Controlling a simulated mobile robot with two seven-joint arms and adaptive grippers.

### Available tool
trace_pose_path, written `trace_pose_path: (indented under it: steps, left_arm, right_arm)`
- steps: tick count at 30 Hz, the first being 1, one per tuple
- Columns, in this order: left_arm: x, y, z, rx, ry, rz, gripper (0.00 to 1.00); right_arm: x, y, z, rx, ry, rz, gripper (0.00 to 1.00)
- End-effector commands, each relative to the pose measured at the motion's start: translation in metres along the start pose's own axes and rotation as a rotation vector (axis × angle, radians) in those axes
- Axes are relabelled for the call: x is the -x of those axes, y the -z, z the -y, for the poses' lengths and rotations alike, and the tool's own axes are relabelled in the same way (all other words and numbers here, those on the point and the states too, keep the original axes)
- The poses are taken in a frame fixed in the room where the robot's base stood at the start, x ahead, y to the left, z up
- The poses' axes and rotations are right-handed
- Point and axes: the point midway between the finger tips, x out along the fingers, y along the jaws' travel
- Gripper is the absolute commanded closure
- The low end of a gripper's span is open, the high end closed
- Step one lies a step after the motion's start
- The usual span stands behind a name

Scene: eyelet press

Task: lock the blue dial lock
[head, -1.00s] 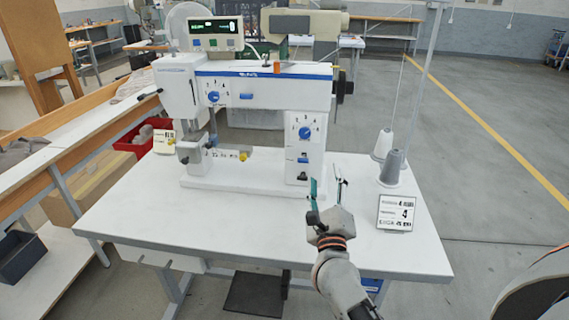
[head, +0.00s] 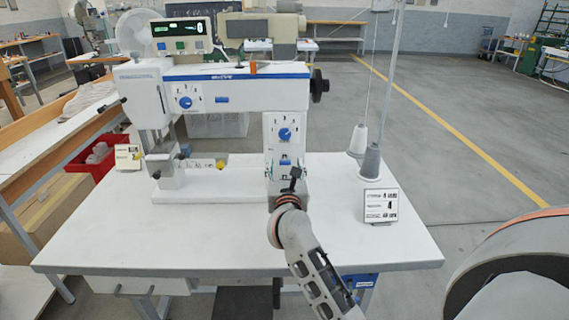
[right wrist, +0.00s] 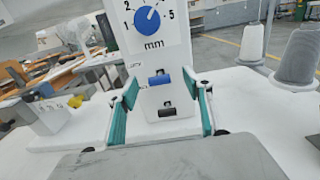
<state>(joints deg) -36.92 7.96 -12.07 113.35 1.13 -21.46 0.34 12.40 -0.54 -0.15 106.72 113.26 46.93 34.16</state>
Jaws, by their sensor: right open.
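The white press column carries a large blue dial (head: 285,134) with a 1 to 5 mm scale, which also shows in the right wrist view (right wrist: 148,18). Just below it is a small blue lock tab (right wrist: 159,79), with a faint label beside it. Its exact setting is too small to tell. Below that is a black tab (right wrist: 167,108). My right gripper (head: 286,172) is in front of the column's lower part. In the right wrist view its teal fingers (right wrist: 160,85) are open and empty, one on each side of the tabs. My left gripper is out of view.
A second blue dial (head: 185,102) is on the press head at left. Thread cones (head: 370,160) and a printed card (head: 380,205) stand on the white table (head: 230,240) to the right. The front of the table is mostly clear.

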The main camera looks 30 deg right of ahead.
Motion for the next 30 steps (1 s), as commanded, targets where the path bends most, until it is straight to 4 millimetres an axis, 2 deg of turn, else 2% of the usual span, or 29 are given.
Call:
trace_pose_path:
  steps: [6,15,19,20,26,30]
  left_arm:
    - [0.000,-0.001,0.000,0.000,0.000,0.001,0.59]
    - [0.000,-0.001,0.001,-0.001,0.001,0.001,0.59]
    - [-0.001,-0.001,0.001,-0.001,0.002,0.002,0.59]
    - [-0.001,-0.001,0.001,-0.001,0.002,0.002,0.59]
    - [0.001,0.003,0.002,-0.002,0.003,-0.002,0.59]
    - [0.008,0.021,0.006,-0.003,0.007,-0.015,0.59]
  right_arm:
    - [-0.019,0.000,0.000,0.000,-0.001,0.001,0.49]
    - [-0.021,0.000,0.000,0.001,-0.001,0.000,0.49]
    - [-0.021,0.000,0.000,0.002,-0.001,0.000,0.83]
    - [-0.021,0.000,0.000,0.002,-0.001,0.000,0.88]
    - [-0.021,-0.002,0.000,0.001,-0.001,-0.002,0.88]
    - [-0.022,-0.011,-0.001,-0.001,-0.002,-0.023,0.88]
